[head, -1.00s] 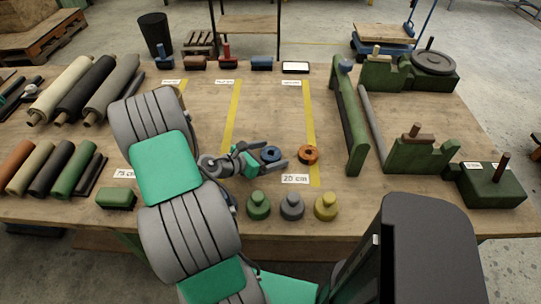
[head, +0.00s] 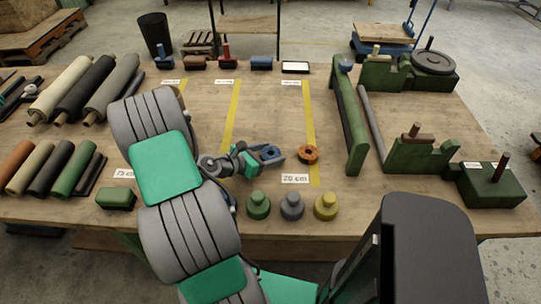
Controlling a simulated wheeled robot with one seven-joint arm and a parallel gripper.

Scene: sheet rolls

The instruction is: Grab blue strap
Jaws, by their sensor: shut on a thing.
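The blue strap (head: 270,152) is a small rolled ring on the wooden table, left of an orange strap roll (head: 308,154). My gripper (head: 272,155) reaches in from the left, low over the table, with its fingers closed around the blue strap. The fingers hide part of the strap's sides. I cannot tell whether the strap is lifted off the table. The orange roll lies apart, just right of the fingertips.
A long green rail (head: 350,120) stands to the right. Sheet rolls (head: 85,88) lie at the left. The table between the yellow lines behind my gripper is clear.

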